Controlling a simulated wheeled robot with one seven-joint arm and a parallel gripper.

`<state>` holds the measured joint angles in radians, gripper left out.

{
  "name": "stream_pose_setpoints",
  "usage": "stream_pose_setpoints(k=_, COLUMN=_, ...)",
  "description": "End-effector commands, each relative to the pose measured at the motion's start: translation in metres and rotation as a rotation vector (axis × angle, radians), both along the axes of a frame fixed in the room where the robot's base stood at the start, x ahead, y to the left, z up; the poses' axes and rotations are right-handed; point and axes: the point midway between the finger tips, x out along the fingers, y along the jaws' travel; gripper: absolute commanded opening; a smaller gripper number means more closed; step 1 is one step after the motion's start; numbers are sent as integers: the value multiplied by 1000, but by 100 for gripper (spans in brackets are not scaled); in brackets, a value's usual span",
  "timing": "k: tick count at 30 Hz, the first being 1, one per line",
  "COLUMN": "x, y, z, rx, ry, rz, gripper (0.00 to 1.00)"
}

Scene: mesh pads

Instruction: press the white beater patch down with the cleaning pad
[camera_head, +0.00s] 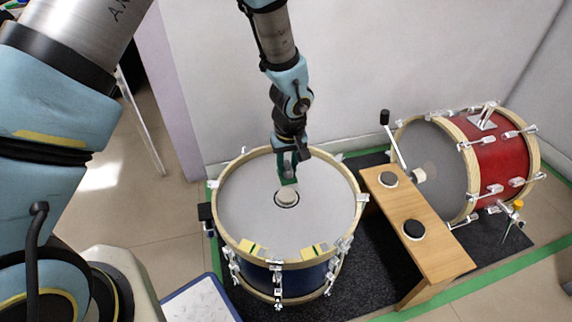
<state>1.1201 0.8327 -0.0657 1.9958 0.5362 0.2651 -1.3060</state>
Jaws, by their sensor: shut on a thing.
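The blue drum (240,190) stands upright with its grey head facing up. The white beater patch (287,200) is a small round disc with a dark rim near the middle of that head. My gripper (288,170) points down above the patch and is shut on the cleaning pad (288,182), of which a green part shows. The pad is right over the patch's far side and hides some of it. I cannot tell from this view whether the pad touches the patch.
A wooden bench (420,212) with two dark round pads stands to the right. Behind it a red drum (503,160) lies on its side, with a beater (418,176) at its head. Yellow-and-black pieces (250,248) lie at the blue drum's near rim. A wall rises behind.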

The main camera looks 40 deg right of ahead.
Motion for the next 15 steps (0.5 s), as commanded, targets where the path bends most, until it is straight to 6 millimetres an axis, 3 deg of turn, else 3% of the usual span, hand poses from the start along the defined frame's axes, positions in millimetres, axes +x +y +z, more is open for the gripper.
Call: stream_pose_setpoints(k=15, x=1, y=0, z=-34, rx=0, ry=0, rz=-1, gripper=0)
